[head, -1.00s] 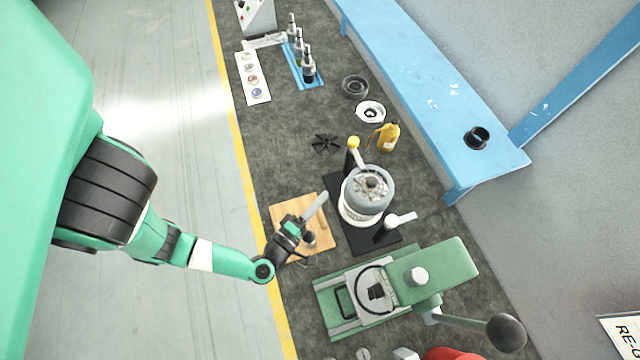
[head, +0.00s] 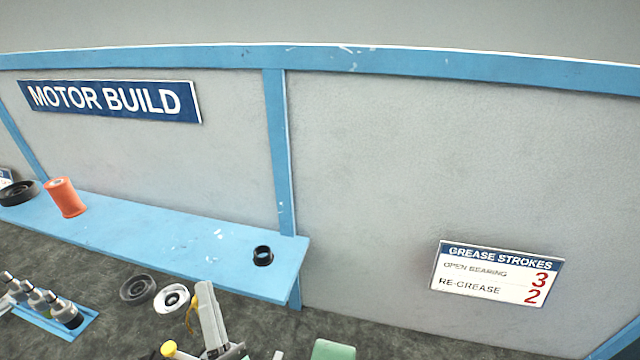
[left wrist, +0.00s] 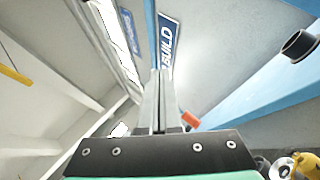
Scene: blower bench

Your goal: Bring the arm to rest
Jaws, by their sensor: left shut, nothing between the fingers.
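My left gripper (head: 206,290) shows at the bottom of the head view, its pale grey fingers pointing up and held together with nothing between them. In the left wrist view the shut fingers (left wrist: 160,85) point up towards the wall and ceiling. The rest of my left arm is below the head picture's lower edge. My right gripper is in neither view.
A blue shelf (head: 180,235) along the wall carries a black ring (head: 263,255), an orange spool (head: 65,197) and a dark round part (head: 18,193). Below are bottles in a blue rack (head: 80,330) and two round parts, one dark (head: 138,289), one white (head: 171,298).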

